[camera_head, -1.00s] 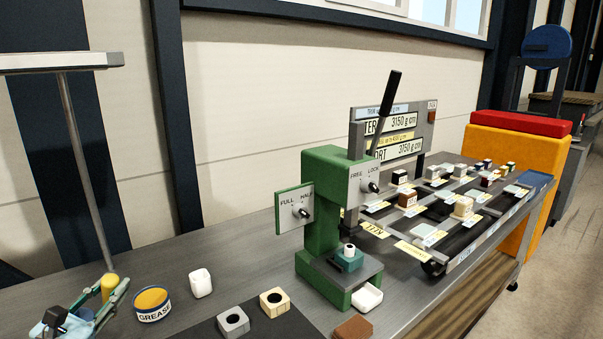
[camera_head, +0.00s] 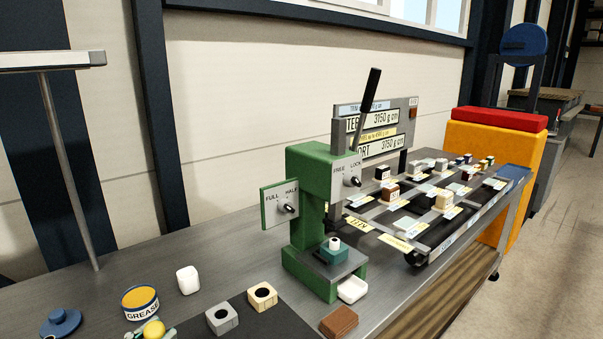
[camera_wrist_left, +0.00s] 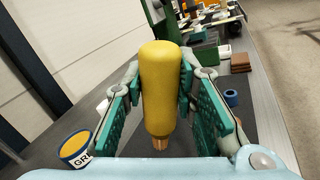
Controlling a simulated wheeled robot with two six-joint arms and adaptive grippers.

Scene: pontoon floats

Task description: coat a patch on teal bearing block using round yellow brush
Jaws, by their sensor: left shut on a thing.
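The teal bearing block (camera_head: 342,258) sits on the base of the green press (camera_head: 318,190), with a small white round piece on top of it. My left gripper (camera_head: 150,333) is at the bottom edge of the head view, mostly cut off. It is shut on the round yellow brush (camera_head: 154,328), to the left of and well apart from the block. In the left wrist view the brush (camera_wrist_left: 158,80) stands lengthwise between the teal finger pads (camera_wrist_left: 158,95), with a copper-coloured band at its lower end. Its bristles are hidden. My right gripper is not in view.
A grease tin (camera_head: 140,303) stands beside the gripper. A white block (camera_head: 188,280), grey block (camera_head: 222,319), beige block (camera_head: 262,296) and brown block (camera_head: 339,321) lie nearby. A white dish (camera_head: 352,289) is by the press. A blue round holder (camera_head: 61,323) stands at left.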

